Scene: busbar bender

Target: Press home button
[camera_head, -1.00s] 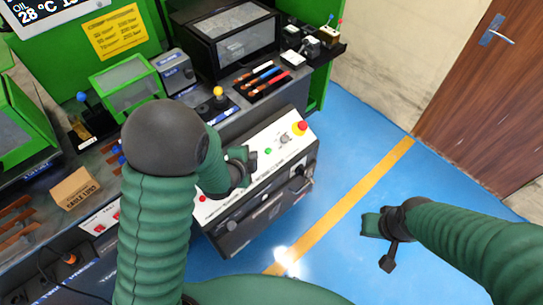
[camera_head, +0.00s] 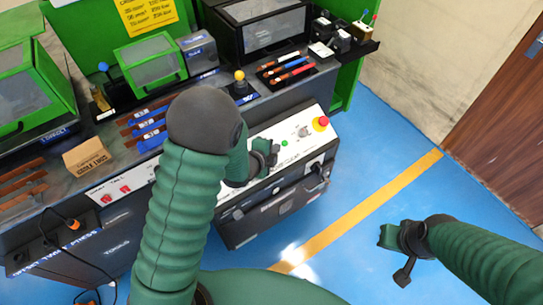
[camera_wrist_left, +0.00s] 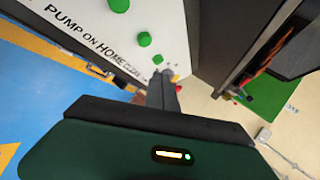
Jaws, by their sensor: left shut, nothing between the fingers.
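The control panel (camera_head: 300,128) is a white sloped face on the bender's front. A small green button (camera_head: 284,143) and a red-on-yellow knob (camera_head: 320,124) show on it. In the left wrist view several green buttons show, with printing that reads "PUMP ON HOME" and more. The middle green one (camera_wrist_left: 144,39) seems to match "HOME". My left gripper (camera_head: 272,155) is shut and empty, close over the panel just below left of the green button; contact cannot be told. Its fingers (camera_wrist_left: 163,92) also show in the wrist view. My right gripper (camera_head: 392,242) hangs over the floor, away from the panel.
A yellow-topped joystick (camera_head: 240,82) and a tray of coloured-handled tools (camera_head: 285,70) sit on the bench behind the panel. A cardboard box (camera_head: 87,156) stands at left. The blue floor (camera_head: 375,150) at right is clear, with a yellow stripe. A brown door is far right.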

